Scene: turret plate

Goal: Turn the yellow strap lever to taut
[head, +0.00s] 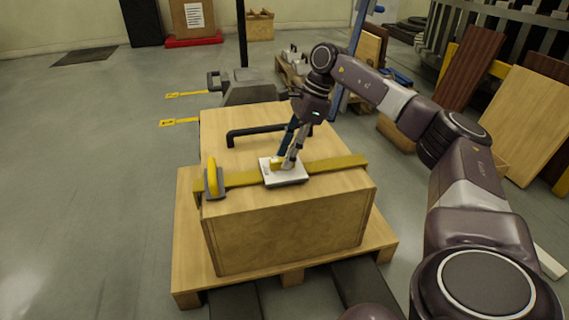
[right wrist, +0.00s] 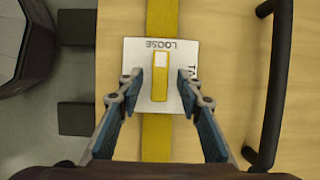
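The yellow strap lever (right wrist: 160,80) sits on a white plate (right wrist: 131,60) marked LOOSE and, partly hidden, TA. It lies in line with the yellow strap (right wrist: 162,18), its pale-tipped end beside the word LOOSE. In the head view the lever (head: 276,161) is partly covered by my fingers, and the plate (head: 286,181) lies on top of the wooden crate (head: 290,235). My right gripper (right wrist: 160,92) is open, one finger on each side of the lever, with gaps between. It points down at the plate in the head view (head: 284,163). My left gripper is not in view.
The crate rests on a wooden pallet (head: 186,250). Wooden boards (head: 515,125) lean at the right. The floor at left is mostly clear.

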